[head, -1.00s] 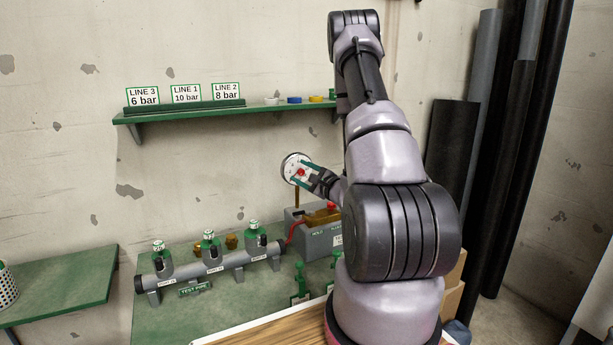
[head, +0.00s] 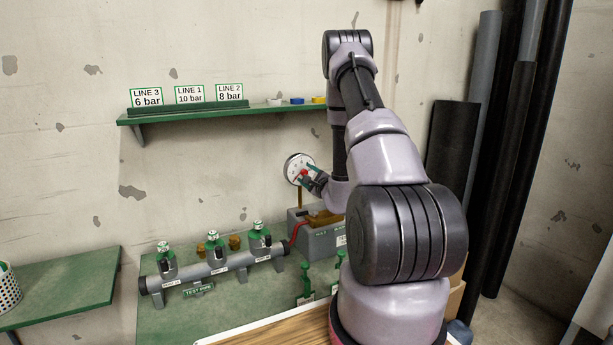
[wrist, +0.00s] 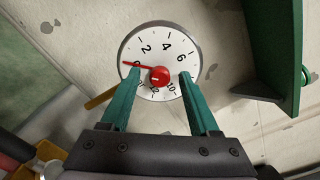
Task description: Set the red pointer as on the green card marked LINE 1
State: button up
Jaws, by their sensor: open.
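The round white pressure dial (wrist: 163,48) fills the top middle of the wrist view; it also shows in the head view (head: 294,162), upright on a brown stem. Its red pointer (wrist: 136,65) points left, below the 2, near a label partly hidden by a finger. The red knob (wrist: 160,76) is at the dial's centre. My gripper (wrist: 160,73) is open, its green fingers in front of the dial on either side of the knob, with gaps to it. The LINE 1 card (head: 190,95) reads 10 bar and stands between the LINE 3 and LINE 2 cards.
The green shelf (head: 180,117) on the wall holds the cards and tape rolls; a green bracket or shelf part (wrist: 283,50) is close at the right in the wrist view. A test pipe (head: 215,268) with several valves and a grey box (head: 325,237) are on the green bench below.

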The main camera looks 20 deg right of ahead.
jog(key=shift+w, duration=0.15)
grip_shut()
